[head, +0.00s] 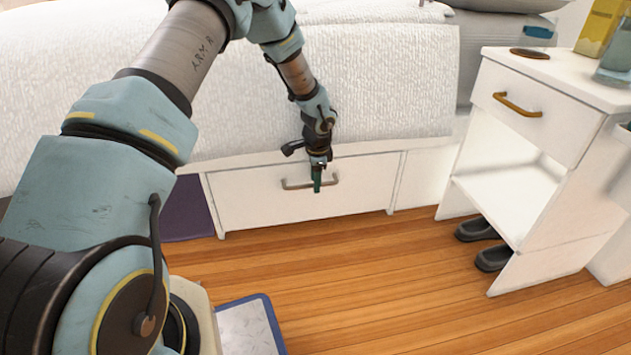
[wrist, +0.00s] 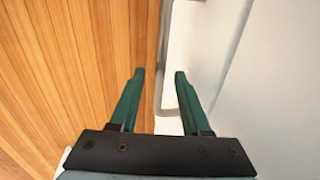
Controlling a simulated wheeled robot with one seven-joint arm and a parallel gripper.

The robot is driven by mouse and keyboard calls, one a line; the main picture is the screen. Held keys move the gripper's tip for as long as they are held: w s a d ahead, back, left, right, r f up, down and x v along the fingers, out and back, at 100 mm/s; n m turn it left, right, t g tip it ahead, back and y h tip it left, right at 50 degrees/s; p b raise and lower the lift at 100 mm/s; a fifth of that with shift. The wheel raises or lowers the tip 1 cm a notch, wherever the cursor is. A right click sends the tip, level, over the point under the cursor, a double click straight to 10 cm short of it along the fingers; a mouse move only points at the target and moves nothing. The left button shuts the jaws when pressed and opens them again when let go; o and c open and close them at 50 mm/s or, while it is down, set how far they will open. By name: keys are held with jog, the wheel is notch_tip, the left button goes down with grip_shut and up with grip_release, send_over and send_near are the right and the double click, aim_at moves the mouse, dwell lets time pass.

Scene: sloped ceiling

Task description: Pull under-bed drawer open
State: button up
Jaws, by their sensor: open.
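The under-bed drawer (head: 250,204) is a white panel low under the bed, and its front looks flush with the bed frame. Its metal bar handle (head: 296,186) runs across the middle of the front. My gripper (head: 317,184) points down at the handle and hides part of it. In the wrist view, the green fingers of my gripper (wrist: 159,73) are apart. The handle (wrist: 159,88) shows between them, near the left finger, and its end bends towards the white drawer front (wrist: 270,90). I cannot tell whether either finger touches it.
The wooden floor (head: 400,260) in front of the drawer is clear. A white nightstand (head: 580,125) stands at the right, with dark slippers (head: 478,229) beneath it. The bed's white cover (head: 390,80) hangs above the drawer. A blue-edged flat item (head: 250,325) lies on the floor near my base.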

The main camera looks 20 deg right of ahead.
grip_shut()
dwell(1.4)
